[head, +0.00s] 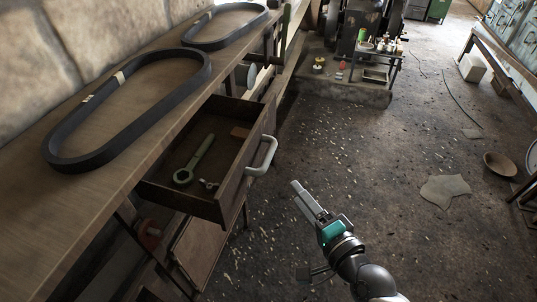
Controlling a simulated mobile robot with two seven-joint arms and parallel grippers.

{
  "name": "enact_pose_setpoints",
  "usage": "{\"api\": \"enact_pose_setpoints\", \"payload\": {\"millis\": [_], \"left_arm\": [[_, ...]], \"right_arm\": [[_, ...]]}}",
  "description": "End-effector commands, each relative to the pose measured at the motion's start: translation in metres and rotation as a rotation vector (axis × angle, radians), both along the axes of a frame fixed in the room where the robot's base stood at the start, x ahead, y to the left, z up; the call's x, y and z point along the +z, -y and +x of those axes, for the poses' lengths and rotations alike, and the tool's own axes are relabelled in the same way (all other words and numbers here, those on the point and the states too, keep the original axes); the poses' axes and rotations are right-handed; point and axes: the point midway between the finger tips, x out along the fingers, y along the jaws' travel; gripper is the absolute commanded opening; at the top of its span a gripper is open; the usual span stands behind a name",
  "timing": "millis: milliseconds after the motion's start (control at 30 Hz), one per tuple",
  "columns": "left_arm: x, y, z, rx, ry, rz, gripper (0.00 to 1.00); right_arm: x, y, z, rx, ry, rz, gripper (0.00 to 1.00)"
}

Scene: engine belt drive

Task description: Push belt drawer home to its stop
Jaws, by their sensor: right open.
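The belt drawer (232,177) is a dark wooden drawer under the bench top and stands pulled out to the right. A light grey handle (262,156) is on its front. My right gripper (303,194) is open and empty. In the picture it is to the right of and below the handle, apart from it, above the floor. My left gripper is not in view.
The wooden bench (60,222) carries a large black belt (128,103) and a second belt (226,24) behind it. A vise (262,57) is on the bench edge. Machinery (362,30) stands at the back. The floor right of the drawer is mostly clear, with a basket (499,163) at far right.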

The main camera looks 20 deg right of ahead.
Motion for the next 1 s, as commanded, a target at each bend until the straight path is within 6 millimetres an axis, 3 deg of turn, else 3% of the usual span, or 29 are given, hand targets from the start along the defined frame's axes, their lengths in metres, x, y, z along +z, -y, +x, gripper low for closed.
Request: {"api": "enact_pose_setpoints", "payload": {"millis": [267, 1000], "left_arm": [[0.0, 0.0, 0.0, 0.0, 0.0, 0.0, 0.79], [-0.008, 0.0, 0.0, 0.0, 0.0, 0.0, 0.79]], "right_arm": [[0.006, -0.003, 0.017, -0.004, 0.015, 0.02, 0.55], [-0.01, -0.024, 0.125, -0.001, 0.013, 0.017, 0.55]]}}
